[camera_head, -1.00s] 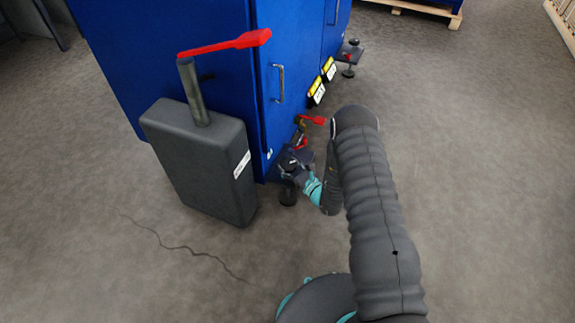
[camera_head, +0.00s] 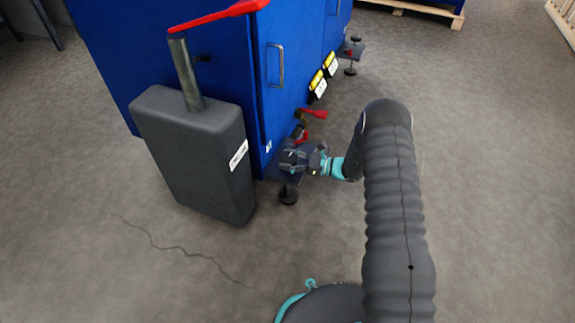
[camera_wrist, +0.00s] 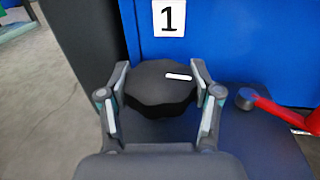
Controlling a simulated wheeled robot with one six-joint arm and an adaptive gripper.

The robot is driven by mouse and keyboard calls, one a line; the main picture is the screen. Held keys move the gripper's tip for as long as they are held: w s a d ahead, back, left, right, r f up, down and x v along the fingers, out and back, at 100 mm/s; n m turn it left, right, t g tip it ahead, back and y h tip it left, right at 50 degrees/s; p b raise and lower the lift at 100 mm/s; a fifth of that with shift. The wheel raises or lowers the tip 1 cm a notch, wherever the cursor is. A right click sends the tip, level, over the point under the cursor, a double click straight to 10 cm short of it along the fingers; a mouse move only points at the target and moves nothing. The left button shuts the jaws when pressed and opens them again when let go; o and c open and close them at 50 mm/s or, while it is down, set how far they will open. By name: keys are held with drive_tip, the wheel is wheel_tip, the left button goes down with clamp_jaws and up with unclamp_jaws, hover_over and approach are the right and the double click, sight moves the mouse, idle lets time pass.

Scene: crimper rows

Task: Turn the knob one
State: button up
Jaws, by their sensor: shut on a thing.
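A dark, scalloped knob (camera_wrist: 160,88) with a white line on its top sits between my gripper's fingers in the wrist view. The white line lies nearly level, on the right part of the top. A white label with the number 1 (camera_wrist: 169,16) is on the blue cabinet wall just behind it. My gripper (camera_wrist: 160,100) is shut on the knob, with one finger at each side. In the head view my gripper (camera_head: 300,158) is low at the cabinet's corner bracket and hides most of the knob.
A blue cabinet (camera_head: 225,80) stands behind. A dark grey box (camera_head: 195,155) with a post and red lever (camera_head: 215,17) stands left of my gripper. A smaller red lever (camera_head: 313,113) is close behind it. The floor to the right is open.

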drive_tip(key=shift+n+g+b, duration=0.55)
drive_tip(key=shift+n+g, duration=0.55)
drive_tip(key=shift+g, duration=0.6)
drive_tip(key=o, duration=1.1)
drive_tip(key=shift+o, duration=0.2)
drive_tip(key=d, duration=1.2)
drive_tip(key=shift+w, duration=0.1)
